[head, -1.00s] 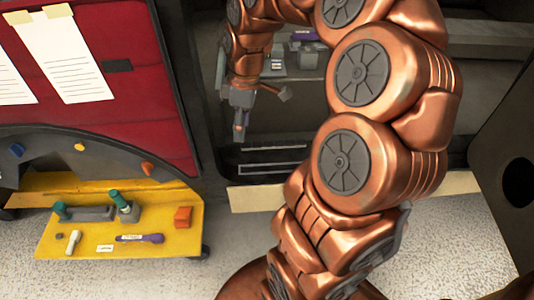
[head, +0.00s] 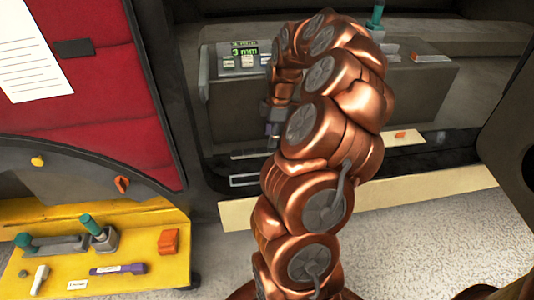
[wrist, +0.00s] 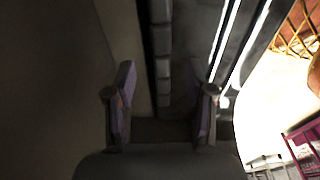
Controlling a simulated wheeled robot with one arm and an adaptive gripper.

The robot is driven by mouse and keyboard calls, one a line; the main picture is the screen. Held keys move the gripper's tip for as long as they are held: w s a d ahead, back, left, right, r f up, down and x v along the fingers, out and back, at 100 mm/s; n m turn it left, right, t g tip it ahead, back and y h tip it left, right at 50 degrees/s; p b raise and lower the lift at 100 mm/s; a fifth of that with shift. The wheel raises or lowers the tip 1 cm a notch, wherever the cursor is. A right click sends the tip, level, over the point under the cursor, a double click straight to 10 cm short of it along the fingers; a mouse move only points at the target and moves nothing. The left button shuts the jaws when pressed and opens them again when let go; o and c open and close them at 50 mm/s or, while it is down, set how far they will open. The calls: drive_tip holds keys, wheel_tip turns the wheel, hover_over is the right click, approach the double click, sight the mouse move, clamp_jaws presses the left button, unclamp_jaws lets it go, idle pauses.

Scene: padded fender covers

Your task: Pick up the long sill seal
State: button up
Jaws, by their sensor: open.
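My gripper (head: 272,138) hangs over the door sill in the head view, beside the grey panel, partly hidden by my arm. In the wrist view my gripper (wrist: 163,112) is open, with its two purple-grey fingers apart. A long dark segmented strip (wrist: 162,60), which may be the long sill seal, runs away between the fingers, nearer the middle of the gap. I see no contact with it. Bright pale lines run alongside it on the right. In the head view a pale-edged dark strip (head: 245,181) lies on the sill; I cannot tell whether it is the seal.
A yellow tray (head: 130,275) with tools and an orange block (head: 168,242) is at the lower left. A red padded panel (head: 110,120) borders the doorway. A cream sill edge (head: 420,187) runs along the front.

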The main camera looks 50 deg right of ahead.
sight(268, 150)
drive_tip(key=f, duration=0.1)
drive_tip(key=f+b, duration=0.1)
drive_tip(key=f, duration=0.3)
drive_tip(key=shift+w+a, duration=0.15)
drive_tip(key=shift+a, duration=0.25)
clamp_jaws()
